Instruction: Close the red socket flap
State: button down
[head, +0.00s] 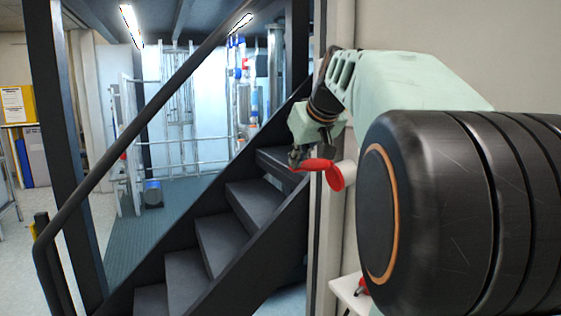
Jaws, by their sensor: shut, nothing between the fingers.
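The red socket flap (334,176) is a round red lid that stands out from the front of a pale socket (347,174) on the wall post, so it looks open. A red tongue reaches from it to the left, to the fingers of my gripper (299,160). My gripper is shut and sits just left of the flap, at or very near the tongue; I cannot tell whether they touch. My arm's large black joint hides the wall right of the socket.
A dark metal staircase (224,243) with a handrail (130,135) rises close to the left of the socket. A small white ledge (350,291) with a red item lies below it. Scaffolding (180,110) stands behind the stairs. Open floor shows at the far left.

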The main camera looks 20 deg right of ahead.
notch_tip(320, 180, down, 10)
jog(key=d+n+t+h+b, duration=0.2)
jog(key=n+h+b, duration=0.45)
jog(key=b, duration=1.25)
jog(key=d+f+h+b, duration=0.2)
jog(key=d+f+b, duration=0.1)
jog(key=d+b, duration=0.2)
jog(key=shift+w+d+f+m+h, duration=0.15)
jog(key=shift+d+f+m+h, duration=0.2)
jog(key=shift+d, duration=0.95)
